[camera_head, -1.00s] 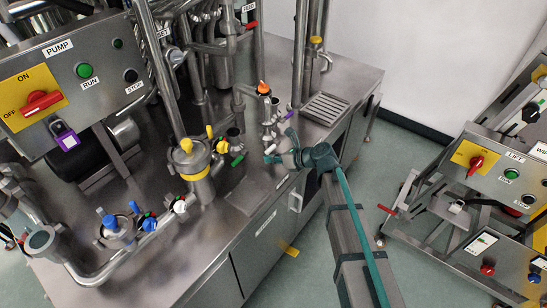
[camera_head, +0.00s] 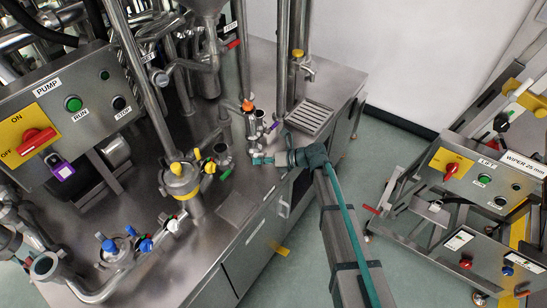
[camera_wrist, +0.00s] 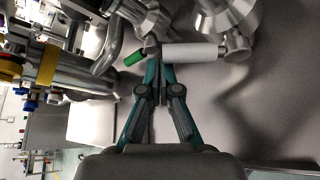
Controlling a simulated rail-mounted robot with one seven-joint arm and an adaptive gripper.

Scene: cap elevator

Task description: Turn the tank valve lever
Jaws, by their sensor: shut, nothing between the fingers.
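My gripper (camera_head: 262,159) is at the right end of the steel machine top, just below a small valve manifold (camera_head: 252,135) with an orange top. In the wrist view its two teal fingers (camera_wrist: 159,65) are together and empty. The fingertips are at the near end of a white-grey cylindrical handle (camera_wrist: 190,53); I cannot tell whether they touch it. A green-ended lever (camera_wrist: 134,58) is just left of the fingertips; a green lever (camera_head: 226,173) shows left of my gripper in the head view. A red lever (camera_head: 232,43) is beside the hopper-like tank (camera_head: 207,5).
A yellow-banded canister (camera_head: 181,181) and a vertical pipe (camera_head: 135,70) stand left of my gripper. The PUMP panel (camera_head: 72,110) is at far left. A wheeled lift frame (camera_head: 460,190) stands on the right, with open floor between.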

